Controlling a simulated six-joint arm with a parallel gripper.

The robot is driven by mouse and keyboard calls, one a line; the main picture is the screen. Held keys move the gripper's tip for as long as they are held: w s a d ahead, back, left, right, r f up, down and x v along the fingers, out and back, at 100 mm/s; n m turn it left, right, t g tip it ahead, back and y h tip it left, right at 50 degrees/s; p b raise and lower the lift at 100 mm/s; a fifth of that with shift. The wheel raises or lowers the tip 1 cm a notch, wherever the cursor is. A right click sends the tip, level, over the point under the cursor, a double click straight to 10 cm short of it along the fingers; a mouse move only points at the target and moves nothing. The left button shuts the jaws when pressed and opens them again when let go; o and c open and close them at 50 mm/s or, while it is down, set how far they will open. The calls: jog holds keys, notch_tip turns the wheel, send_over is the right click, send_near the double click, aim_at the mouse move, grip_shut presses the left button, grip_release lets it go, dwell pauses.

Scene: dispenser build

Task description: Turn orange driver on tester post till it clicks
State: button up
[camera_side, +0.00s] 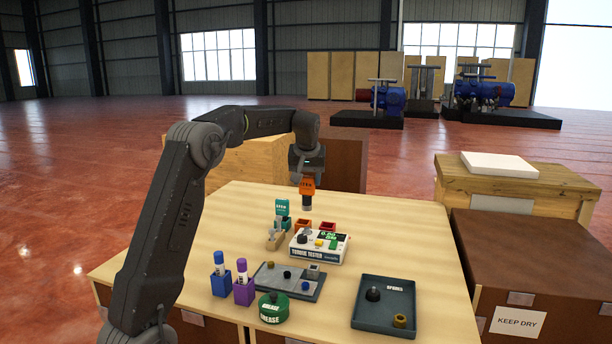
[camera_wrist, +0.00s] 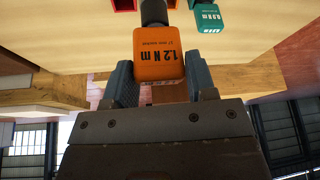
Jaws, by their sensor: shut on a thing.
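My gripper (camera_side: 306,170) is shut on the orange driver (camera_side: 307,186), fingers on either side of its orange block. The driver points downward, and its dark lower part (camera_side: 307,204) ends above the back of the table, apart from the tester. In the wrist view the orange driver (camera_wrist: 158,56) sits between the two fingers (camera_wrist: 160,82) and reads 1.2 N m; its dark shaft runs off the top edge. Which is the post is too small to tell.
A teal driver (camera_side: 282,207) stands upright left of the tester. Orange (camera_side: 303,224) and red (camera_side: 328,226) holders sit behind the tester. In front are a grey plate (camera_side: 270,278), blue and purple holders, a green grease tin (camera_side: 273,309) and a spares tray (camera_side: 357,318).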

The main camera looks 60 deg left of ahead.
aim_at(306, 195)
jog(key=shift+d+f, duration=0.15)
jog(key=shift+f, duration=2.35)
jog(key=shift+f, duration=0.85)
jog(key=shift+m+t, duration=0.4)
jog(key=shift+m, duration=0.7)
jog(key=shift+s+m+h, duration=0.1)
jog(key=shift+m+h, duration=0.3)
jog(key=shift+m, duration=0.1)
grip_shut()
jog(key=m+t+h, duration=0.1)
jog(key=m, duration=0.2)
jog(key=shift+m, duration=0.4)
